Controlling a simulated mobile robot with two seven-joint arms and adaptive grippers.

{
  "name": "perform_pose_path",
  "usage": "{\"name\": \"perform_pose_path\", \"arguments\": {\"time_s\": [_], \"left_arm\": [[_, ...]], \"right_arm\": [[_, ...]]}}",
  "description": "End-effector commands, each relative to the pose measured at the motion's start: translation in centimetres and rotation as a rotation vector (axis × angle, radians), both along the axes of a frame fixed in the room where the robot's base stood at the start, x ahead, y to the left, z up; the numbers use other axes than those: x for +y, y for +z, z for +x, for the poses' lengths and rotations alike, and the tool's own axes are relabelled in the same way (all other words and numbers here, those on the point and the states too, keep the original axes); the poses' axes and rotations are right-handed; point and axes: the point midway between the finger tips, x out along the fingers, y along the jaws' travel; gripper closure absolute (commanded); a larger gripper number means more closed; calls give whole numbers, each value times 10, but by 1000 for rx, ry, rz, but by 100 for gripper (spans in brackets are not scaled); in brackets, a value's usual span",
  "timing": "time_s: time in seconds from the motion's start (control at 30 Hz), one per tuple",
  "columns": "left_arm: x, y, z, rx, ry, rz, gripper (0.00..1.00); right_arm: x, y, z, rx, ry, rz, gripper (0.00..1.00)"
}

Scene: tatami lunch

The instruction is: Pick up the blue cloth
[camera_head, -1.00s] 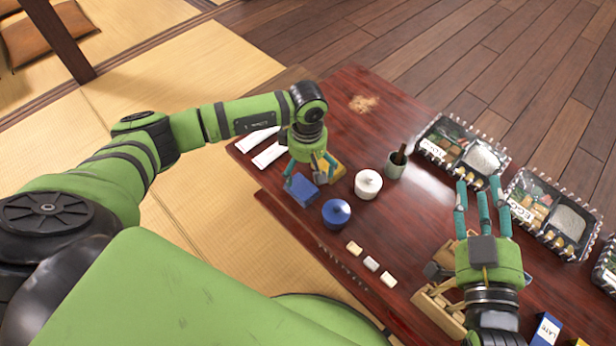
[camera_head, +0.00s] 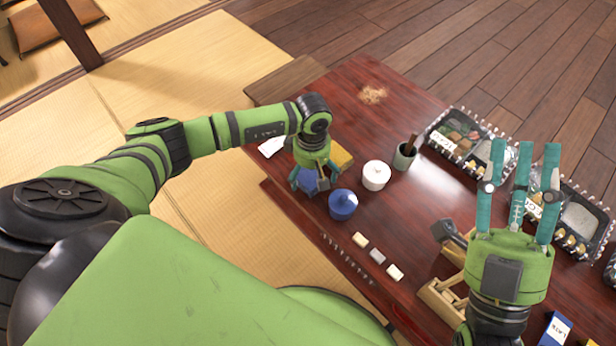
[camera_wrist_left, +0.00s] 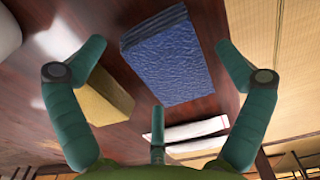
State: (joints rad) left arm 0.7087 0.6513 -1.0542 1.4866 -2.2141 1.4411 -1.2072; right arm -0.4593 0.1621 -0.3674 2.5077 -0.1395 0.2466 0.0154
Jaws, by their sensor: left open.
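The folded blue cloth (camera_head: 307,183) lies on the dark red table near its left edge, partly hidden by my left gripper (camera_head: 313,186). In the left wrist view the blue cloth (camera_wrist_left: 166,58) is a thick textured block. My left gripper (camera_wrist_left: 158,62) points down over it with its fingers spread; the cloth shows between them and none is closed on it. Whether a finger touches it I cannot tell. My right gripper (camera_head: 524,155) is open and empty over the right part of the table, far from the cloth.
A folded yellow cloth (camera_head: 341,155) lies beside the blue one. A blue lidded pot (camera_head: 342,205), a white lidded pot (camera_head: 376,176) and a grey-green cup (camera_head: 404,157) stand close by on the right. White packets (camera_head: 271,146) lie behind. Lunch boxes (camera_head: 462,135) line the far side.

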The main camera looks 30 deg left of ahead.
Motion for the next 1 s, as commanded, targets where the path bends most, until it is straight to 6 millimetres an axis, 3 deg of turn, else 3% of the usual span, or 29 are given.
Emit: {"name": "perform_pose_path", "arguments": {"time_s": [0.17,0.2,0.3,0.33,0.83,1.0], "left_arm": [[0,0,0,0,0,0,0],[0,0,0,0,0,0,4],[0,0,0,0,0,0,43],[0,0,0,0,0,0,45],[0,2,-1,2,0,1,46],[1,12,0,0,-1,1,46]], "right_arm": [[0,1,0,-3,1,0,60],[0,1,0,-3,1,0,60],[0,1,0,-2,1,0,60],[0,1,0,-2,1,0,60],[0,-1,2,12,-1,-4,60],[-3,-17,17,118,-26,-38,60]]}}
